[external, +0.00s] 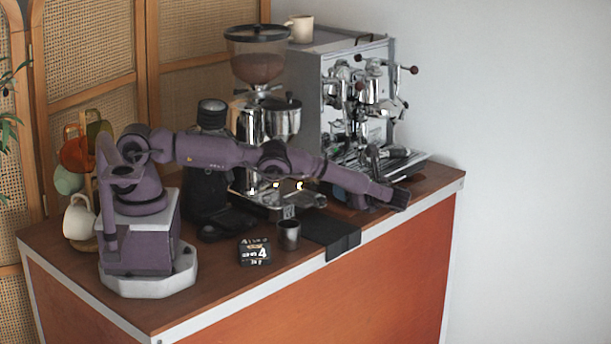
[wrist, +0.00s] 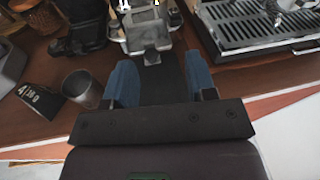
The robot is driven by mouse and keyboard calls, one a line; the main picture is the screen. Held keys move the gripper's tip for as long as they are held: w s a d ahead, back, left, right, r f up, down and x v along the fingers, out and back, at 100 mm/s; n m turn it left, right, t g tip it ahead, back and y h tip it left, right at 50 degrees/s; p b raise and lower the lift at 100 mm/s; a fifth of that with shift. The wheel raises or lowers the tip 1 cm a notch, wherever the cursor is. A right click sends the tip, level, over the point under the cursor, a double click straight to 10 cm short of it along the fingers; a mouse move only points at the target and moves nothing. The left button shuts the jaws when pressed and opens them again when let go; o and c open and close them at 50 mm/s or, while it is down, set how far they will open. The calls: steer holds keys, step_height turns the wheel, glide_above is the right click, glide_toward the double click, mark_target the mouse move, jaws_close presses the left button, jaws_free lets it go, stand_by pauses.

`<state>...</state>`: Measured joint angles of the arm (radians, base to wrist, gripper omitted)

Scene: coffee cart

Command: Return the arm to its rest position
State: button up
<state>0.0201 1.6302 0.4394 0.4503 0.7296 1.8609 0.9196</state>
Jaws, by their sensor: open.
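My purple arm reaches from its base at the left of the cart to the right, low over the counter. My gripper (external: 396,196) is near the counter's front edge, in front of the espresso machine (external: 318,85). In the wrist view its two blue fingers (wrist: 160,84) are spread apart with nothing between them. Beyond them are the dark mat (wrist: 165,88) and the grinder's front.
A metal cup (external: 289,234) and a small black box (external: 255,251) stand near the front edge, left of the dark mat (external: 332,234). The grinder (external: 262,110) stands behind my arm. Mugs (external: 80,218) hang beside my base. The drip tray (wrist: 255,30) shows at upper right.

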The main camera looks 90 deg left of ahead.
step_height(320, 180, up, 12)
steer(key=s+n+t+h, duration=0.1)
steer(key=n+t+h, duration=0.2)
steer(key=h, duration=0.1)
steer(key=s+d+r+n+t+h, duration=0.35)
steer(key=s+d+r+h, duration=0.2)
steer(key=s+r, duration=0.4)
steer(key=s+d+r+n+t+h, duration=0.1)
steer(key=s+d+t, duration=0.3)
steer(key=s, duration=0.5)
steer(key=s+d+r+n+t+h, duration=0.1)
steer(key=s+d+t, duration=0.3)
steer(key=s+d, duration=0.4)
steer(key=shift+s+d+r+n+h, duration=0.45)
steer(key=shift+n+h, duration=0.2)
steer(key=shift+h, duration=0.2)
